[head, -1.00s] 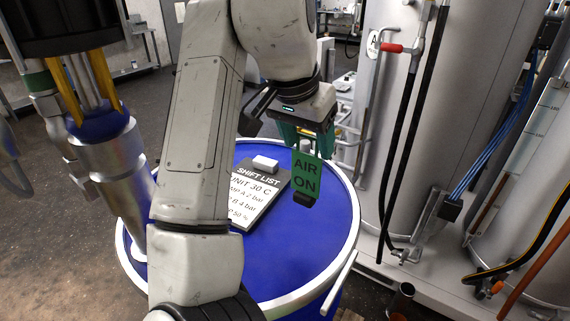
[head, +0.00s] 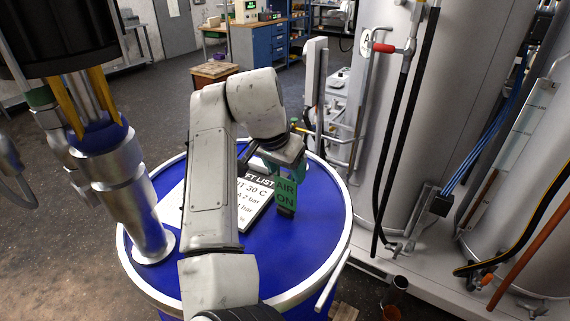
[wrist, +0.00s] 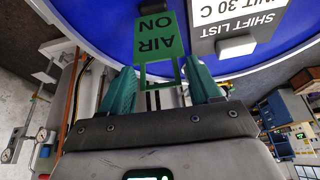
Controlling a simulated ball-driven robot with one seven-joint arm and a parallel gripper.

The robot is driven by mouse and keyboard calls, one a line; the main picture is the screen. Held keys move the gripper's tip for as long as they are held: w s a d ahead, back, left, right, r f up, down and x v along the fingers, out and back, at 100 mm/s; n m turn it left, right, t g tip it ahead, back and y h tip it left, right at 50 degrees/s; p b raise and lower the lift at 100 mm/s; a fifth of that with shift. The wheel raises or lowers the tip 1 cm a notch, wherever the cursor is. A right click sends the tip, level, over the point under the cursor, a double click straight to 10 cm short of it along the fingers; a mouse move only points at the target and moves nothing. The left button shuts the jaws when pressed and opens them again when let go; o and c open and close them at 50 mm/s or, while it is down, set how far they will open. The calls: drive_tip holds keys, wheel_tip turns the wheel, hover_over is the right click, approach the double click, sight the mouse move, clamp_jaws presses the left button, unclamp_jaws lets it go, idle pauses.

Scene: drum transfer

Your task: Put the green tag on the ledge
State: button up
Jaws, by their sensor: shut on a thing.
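The green tag (head: 286,191) reads "AIR ON" and hangs from my gripper (head: 287,176) over the right part of the blue drum top. In the wrist view the tag (wrist: 160,36) shows upside down, with an open green frame at its gripper end. My gripper (wrist: 160,82) has its two green fingers on either side of that frame and is shut on it. A dark block shows at the tag's lower end in the head view. I cannot make out for certain which surface is the ledge.
The blue drum (head: 270,262) has a raised pale rim. A shift list board (head: 250,205) lies on it, partly behind my arm. A silver pipe (head: 135,200) stands at its left. Large grey tanks with hoses (head: 400,130) stand close on the right.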

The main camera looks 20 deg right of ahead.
drive_tip(key=shift+f, duration=0.15)
drive_tip(key=o, duration=1.1)
drive_tip(key=shift+o, duration=1.2)
